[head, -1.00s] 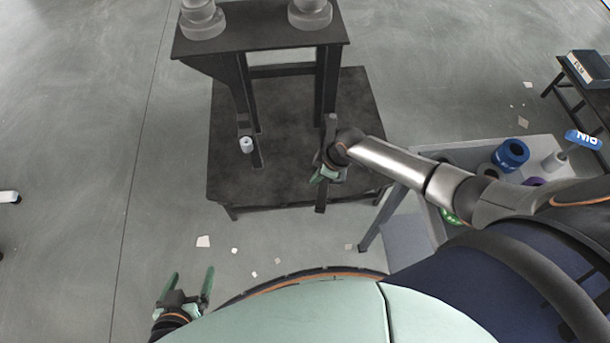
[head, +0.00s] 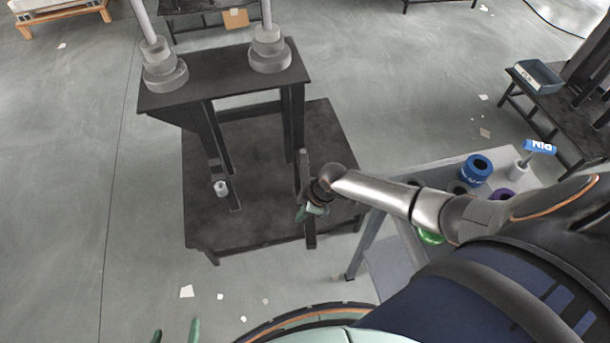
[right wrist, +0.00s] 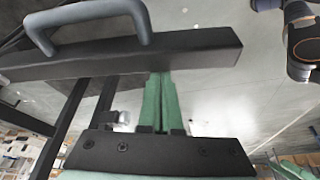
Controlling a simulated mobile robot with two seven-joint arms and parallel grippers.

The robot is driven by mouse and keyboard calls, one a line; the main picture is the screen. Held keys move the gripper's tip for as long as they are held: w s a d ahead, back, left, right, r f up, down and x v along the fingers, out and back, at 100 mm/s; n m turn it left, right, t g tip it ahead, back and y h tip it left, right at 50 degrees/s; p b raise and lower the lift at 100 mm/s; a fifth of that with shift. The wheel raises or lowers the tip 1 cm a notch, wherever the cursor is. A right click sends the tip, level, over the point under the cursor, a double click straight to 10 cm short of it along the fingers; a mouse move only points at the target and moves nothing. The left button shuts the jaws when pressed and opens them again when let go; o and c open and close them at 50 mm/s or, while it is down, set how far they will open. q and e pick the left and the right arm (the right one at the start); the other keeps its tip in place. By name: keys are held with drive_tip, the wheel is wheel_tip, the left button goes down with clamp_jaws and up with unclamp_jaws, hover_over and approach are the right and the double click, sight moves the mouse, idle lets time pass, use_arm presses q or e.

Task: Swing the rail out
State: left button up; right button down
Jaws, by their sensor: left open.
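The lift stand (head: 225,82) is a black frame with two grey columns on a dark base plate (head: 270,140). A dark bar, seemingly the rail (head: 309,232), extends forward at its right side. In the right wrist view the dark bar (right wrist: 190,48) carries a grey loop handle (right wrist: 143,22) at its left. My right gripper (head: 312,208) is at this bar. Its green fingers (right wrist: 160,78) are close together, their tips hidden by the bar, and the handle is not between them. My left gripper (head: 175,335) is open and empty at the bottom edge, mostly cut off.
A second dark bar (head: 226,170) with a small white cylinder (head: 221,188) stands at the left. A grey cart (head: 455,163) with blue, green and purple rolls is at the right, under my right arm. A dark table (head: 560,105) stands farther right.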

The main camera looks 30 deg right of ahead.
drive_tip(key=p+v, duration=0.2)
drive_tip(key=v, duration=1)
drive_tip(key=shift+r, duration=0.15)
drive_tip(key=s+a+f+m+t+y, duration=0.1)
drive_tip(key=s+a+f+m+t, duration=0.3)
drive_tip(key=a, duration=0.5)
drive_tip(key=s+r+m+t+h, duration=0.1)
drive_tip(key=s+m+t, duration=0.2)
drive_tip(key=s, duration=0.4)
drive_tip(key=shift+s+d+r+m+h, duration=0.3)
drive_tip(key=shift+s+d+m+h, duration=0.1)
drive_tip(key=shift+m, duration=0.3)
